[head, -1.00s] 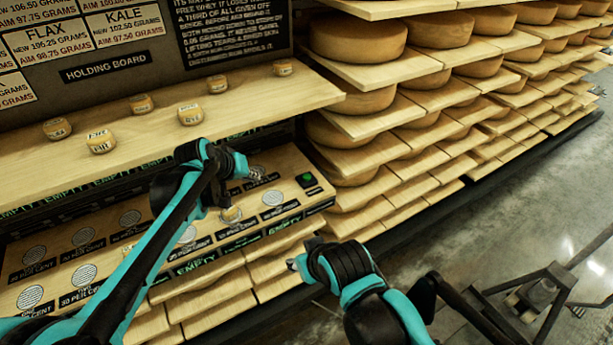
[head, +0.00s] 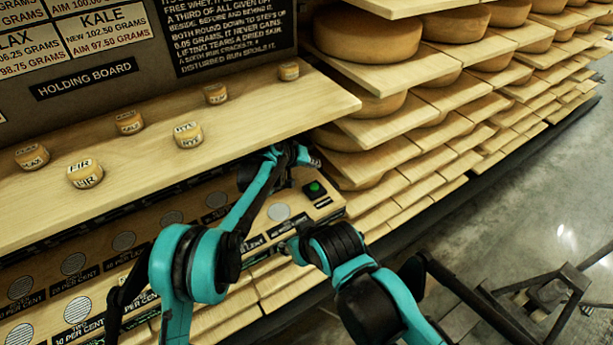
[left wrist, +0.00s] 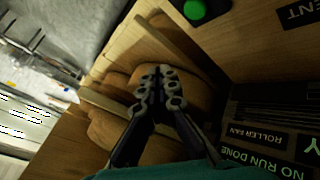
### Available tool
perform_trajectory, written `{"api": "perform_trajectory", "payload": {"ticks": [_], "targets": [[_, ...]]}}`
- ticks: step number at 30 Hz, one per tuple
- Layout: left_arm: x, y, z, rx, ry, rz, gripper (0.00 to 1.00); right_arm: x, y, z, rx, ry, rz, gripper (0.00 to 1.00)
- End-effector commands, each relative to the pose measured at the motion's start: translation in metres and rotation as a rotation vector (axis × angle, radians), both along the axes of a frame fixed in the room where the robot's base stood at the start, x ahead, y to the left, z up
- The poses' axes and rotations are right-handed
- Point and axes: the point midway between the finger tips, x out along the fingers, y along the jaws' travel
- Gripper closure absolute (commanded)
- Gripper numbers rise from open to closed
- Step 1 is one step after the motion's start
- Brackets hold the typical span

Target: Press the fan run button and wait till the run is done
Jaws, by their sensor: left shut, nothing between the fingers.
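The green fan run button (head: 315,188) sits on a dark square at the right end of the sloped panel (head: 328,208). In the left wrist view the button (left wrist: 194,9) is at the top edge, above and right of my fingertips. My left gripper (head: 312,158) is just beyond the button, visibly apart from it in the wrist view. Its fingers (left wrist: 160,72) are shut and empty. A display (left wrist: 262,162) under a ROLLER FAN label reads NO RUN DONE. My right gripper (head: 287,247) is low at the panel's front edge; its fingers are too small to read.
Several small labelled cheeses stand on the holding board (head: 230,128) above the panel. Round vents line the panel, with percent labels. Shelves of large cheese wheels (head: 360,39) rise close on the right. Open floor (head: 560,235) lies at the far right.

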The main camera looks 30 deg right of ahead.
Motion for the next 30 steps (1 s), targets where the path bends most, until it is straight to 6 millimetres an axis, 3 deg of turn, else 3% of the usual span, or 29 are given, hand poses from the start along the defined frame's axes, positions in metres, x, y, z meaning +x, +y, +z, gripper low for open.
{"api": "perform_trajectory", "payload": {"ticks": [19,30], "targets": [[-0.001,-0.002,-0.005,-0.001,0.001,-0.002,1.0,0.0,0.0,-0.003,0.0,0.0,0.0,0.6],[-0.001,-0.002,-0.043,-0.001,0.001,-0.002,1.0,0.0,0.0,-0.026,0.0,0.0,0.0,0.6]]}}
